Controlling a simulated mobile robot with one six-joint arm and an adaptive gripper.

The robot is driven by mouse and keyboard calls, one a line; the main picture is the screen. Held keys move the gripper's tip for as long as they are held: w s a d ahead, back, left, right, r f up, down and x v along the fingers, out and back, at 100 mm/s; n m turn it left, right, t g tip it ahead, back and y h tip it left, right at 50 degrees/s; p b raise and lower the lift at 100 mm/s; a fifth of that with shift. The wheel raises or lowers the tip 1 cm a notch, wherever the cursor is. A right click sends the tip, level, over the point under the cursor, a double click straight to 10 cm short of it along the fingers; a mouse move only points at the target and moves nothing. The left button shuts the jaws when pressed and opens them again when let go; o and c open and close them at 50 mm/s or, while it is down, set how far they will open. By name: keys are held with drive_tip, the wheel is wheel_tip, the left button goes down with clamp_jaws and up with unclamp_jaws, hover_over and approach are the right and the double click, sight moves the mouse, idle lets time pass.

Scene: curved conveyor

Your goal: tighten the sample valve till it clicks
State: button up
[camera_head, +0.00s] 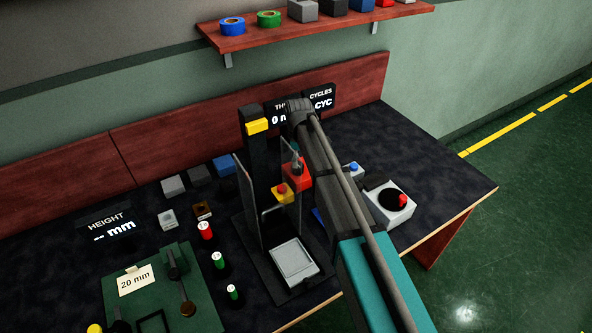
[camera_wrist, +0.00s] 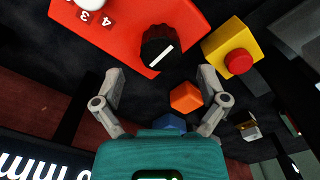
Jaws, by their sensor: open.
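No part is labelled as the sample valve. In the wrist view a red box (camera_wrist: 125,22) carries a black knob (camera_wrist: 158,44) with a white pointer line, and a white round knob (camera_wrist: 90,4) beside the digits 3 and 4. My gripper (camera_wrist: 160,80) is open and empty, its fingers apart, with the black knob just beyond the gap between the tips. I see no contact. In the head view the red box (camera_head: 298,177) stands near the black upright stand, and my arm hides part of it; the gripper's fingers are hard to make out there.
A yellow box with a red button (camera_wrist: 233,50) sits right of the knob. An orange block (camera_wrist: 185,97) and a blue block (camera_wrist: 169,122) lie near the fingers. A black stand (camera_head: 252,165) rises beside my arm. A white box (camera_head: 397,212) stands at right; dark table beyond it is clear.

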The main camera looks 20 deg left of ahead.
drive_tip(key=shift+f+b, duration=1.7)
drive_tip(key=shift+f, duration=0.25)
drive_tip(key=c, duration=1)
drive_tip(key=shift+a, duration=0.4)
drive_tip(key=shift+c, duration=0.7)
drive_tip(key=shift+d, duration=0.35)
